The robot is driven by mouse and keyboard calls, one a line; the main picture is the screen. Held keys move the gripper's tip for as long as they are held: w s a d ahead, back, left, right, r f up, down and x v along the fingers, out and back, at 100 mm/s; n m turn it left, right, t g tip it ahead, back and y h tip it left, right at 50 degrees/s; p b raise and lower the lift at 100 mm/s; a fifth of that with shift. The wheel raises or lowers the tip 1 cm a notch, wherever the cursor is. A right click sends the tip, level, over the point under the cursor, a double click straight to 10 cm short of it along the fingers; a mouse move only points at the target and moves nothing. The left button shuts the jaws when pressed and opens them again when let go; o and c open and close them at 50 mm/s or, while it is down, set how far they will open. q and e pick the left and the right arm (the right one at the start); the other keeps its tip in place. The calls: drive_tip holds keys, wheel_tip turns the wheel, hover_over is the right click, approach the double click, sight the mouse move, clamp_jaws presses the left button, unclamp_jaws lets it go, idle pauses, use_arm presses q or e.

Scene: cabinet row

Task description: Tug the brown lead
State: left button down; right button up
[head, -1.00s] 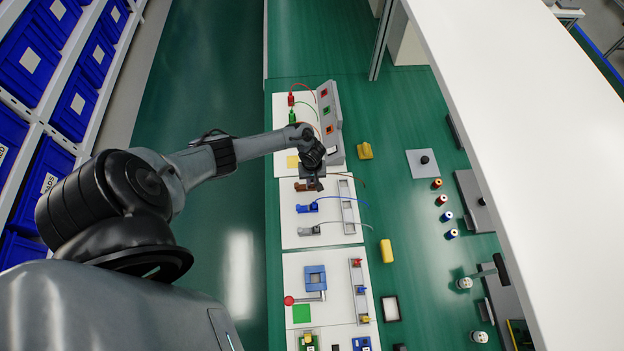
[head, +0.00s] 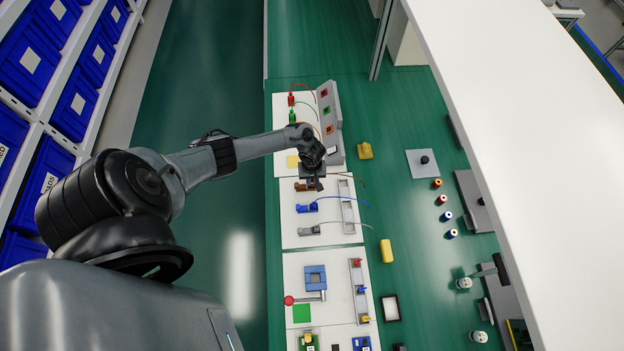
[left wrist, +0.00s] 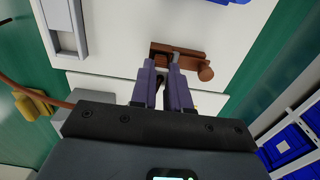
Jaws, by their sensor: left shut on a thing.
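My left gripper (head: 318,185) is over the upper part of the white board with the coloured terminals. In the left wrist view its two fingers (left wrist: 162,64) reach down at the brown terminal (left wrist: 192,62), which has a round knob at one end. The fingers are shut on the brown lead; its held end is mostly hidden between them. The lead's thin brown cable (left wrist: 35,97) curves away to the left in the wrist view. In the head view the brown terminal (head: 301,187) shows just left of the gripper. My right gripper is not in view.
A blue terminal (head: 306,208) with a blue cable and a grey terminal (head: 309,230) with a grey cable sit below on the same board. A grey slotted rail (head: 348,208) stands right of them. A yellow block (head: 365,151) lies on the green bench.

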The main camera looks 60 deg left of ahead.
use_arm(q)
drive_tip(key=shift+f, duration=0.25)
idle(1.0)
drive_tip(key=c, duration=1)
unclamp_jaws()
